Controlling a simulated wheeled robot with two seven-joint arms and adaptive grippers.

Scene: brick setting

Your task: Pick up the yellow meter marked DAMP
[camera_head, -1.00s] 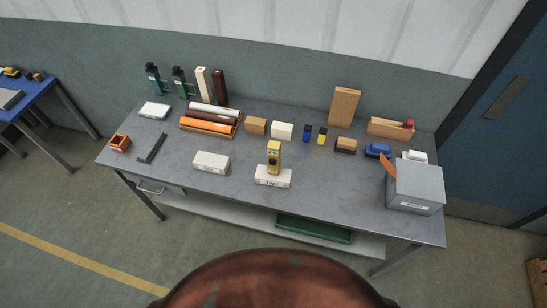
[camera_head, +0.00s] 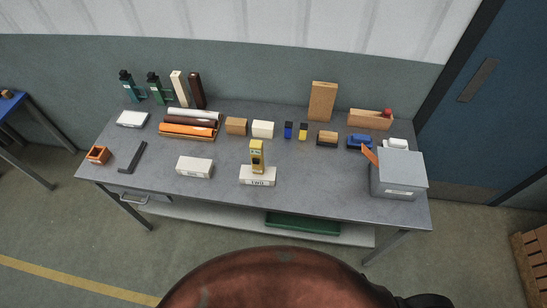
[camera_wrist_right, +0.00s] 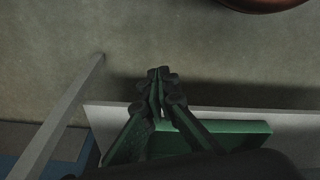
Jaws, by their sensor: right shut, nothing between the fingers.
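A yellow meter (camera_head: 256,155) stands upright at the middle front of the grey workbench (camera_head: 320,180), in the head view. It is on or directly behind a white block (camera_head: 257,176) with dark lettering; I cannot tell which. The meter has a dark face near its top, and its marking is too small to read. My right gripper (camera_wrist_right: 161,73) is shut and empty in the right wrist view, with floor beyond its fingertips. The meter does not show there. My left gripper is not in view.
A plain white block (camera_head: 195,167) lies left of the meter. A grey box (camera_head: 398,176) stands at the bench's right end. Small blue (camera_head: 288,130) and yellow (camera_head: 303,131) items are behind. A green tray (camera_head: 302,224) lies on the lower shelf. Bench surface right of the meter is clear.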

